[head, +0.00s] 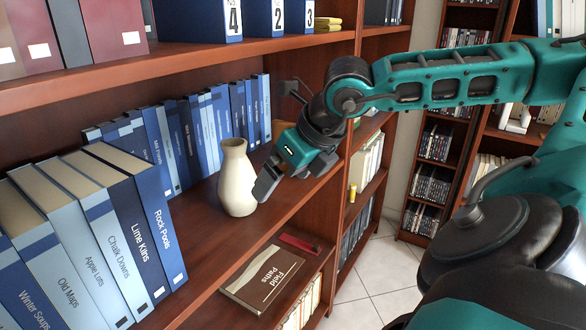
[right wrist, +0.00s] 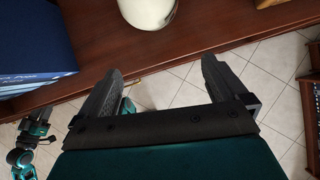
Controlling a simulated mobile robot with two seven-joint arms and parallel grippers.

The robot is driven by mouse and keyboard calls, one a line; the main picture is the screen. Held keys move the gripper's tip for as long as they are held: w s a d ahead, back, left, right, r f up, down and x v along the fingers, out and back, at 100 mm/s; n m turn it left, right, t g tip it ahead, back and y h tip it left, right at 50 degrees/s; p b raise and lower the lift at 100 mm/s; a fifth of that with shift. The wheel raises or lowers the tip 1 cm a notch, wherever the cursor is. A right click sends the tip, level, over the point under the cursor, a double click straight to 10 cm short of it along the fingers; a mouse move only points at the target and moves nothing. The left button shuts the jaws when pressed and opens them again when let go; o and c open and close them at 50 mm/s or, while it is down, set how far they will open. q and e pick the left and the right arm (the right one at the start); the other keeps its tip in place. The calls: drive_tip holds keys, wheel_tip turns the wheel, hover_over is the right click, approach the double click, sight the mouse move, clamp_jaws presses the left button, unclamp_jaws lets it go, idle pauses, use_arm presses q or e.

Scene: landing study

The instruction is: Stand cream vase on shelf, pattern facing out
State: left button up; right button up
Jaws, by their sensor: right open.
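The cream vase (head: 237,180) stands upright on the middle shelf board (head: 290,195), in front of a row of blue books. The side I see looks plain; no pattern shows. My right gripper (head: 273,140) is open and empty, just to the right of the vase, with its lower finger near the vase's side. In the right wrist view, the two fingers of the right gripper (right wrist: 160,72) are spread, and the vase (right wrist: 147,10) is beyond them, cut by the top edge. Small teal and black parts, likely my left arm, show at lower left there; its jaws are unclear.
Thick books (head: 110,215) stand at the vase's left, and blue books (head: 205,125) behind it. A shelf with numbered binders (head: 205,20) runs above. A brown book (head: 262,278) lies on the lower shelf. Bare board lies right of the vase.

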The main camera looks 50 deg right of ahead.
drive_tip(key=shift+s, duration=0.75)
